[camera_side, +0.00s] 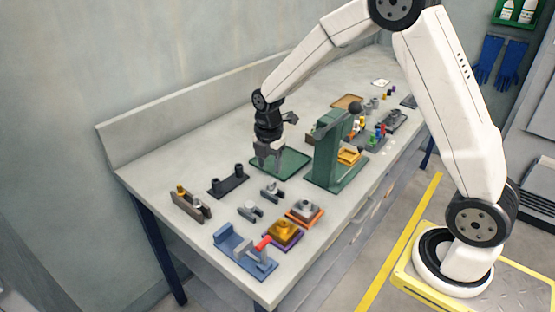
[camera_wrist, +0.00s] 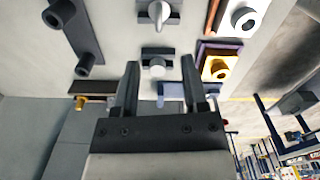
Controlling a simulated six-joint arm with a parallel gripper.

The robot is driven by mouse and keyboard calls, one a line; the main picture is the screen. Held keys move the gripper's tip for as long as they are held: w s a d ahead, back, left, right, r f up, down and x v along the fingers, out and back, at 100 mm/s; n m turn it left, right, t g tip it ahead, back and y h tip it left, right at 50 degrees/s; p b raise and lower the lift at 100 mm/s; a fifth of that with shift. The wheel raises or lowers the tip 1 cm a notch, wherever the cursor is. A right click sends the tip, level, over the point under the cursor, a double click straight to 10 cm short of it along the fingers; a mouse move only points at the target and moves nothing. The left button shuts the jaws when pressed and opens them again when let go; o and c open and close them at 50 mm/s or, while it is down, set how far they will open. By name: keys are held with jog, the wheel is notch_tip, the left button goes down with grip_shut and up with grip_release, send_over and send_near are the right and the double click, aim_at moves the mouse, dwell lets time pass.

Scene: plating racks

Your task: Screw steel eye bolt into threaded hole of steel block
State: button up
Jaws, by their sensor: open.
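The steel block (camera_side: 305,208) sits on an orange base near the front edge, and its round boss with a dark hole shows in the wrist view (camera_wrist: 243,18). A small grey holder (camera_side: 271,190) carries a pale, narrow upright piece (camera_wrist: 158,11) that looks like the steel eye bolt seen edge-on; its ring is not clear. A second holder (camera_side: 250,211) carries a round pale-headed piece (camera_wrist: 157,68). My gripper (camera_side: 270,163) is open and empty, pointing down above the bench by the green mat. Its two fingers (camera_wrist: 160,85) are spread wide in the wrist view.
A gold block (camera_side: 284,230) on a purple base stands beside the steel block. A blue vise (camera_side: 245,252) with a red handle is at the front corner. A dark two-post stand (camera_side: 228,181) and a brass-topped rack (camera_side: 190,204) are left. A green press (camera_side: 335,150) stands right.

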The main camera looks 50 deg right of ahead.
aim_at(270, 184)
jog(key=shift+w+f, duration=0.1)
jog(key=shift+w, duration=0.05)
jog(key=shift+d+f, duration=0.1)
jog(key=shift+f, duration=3.75)
grip_shut()
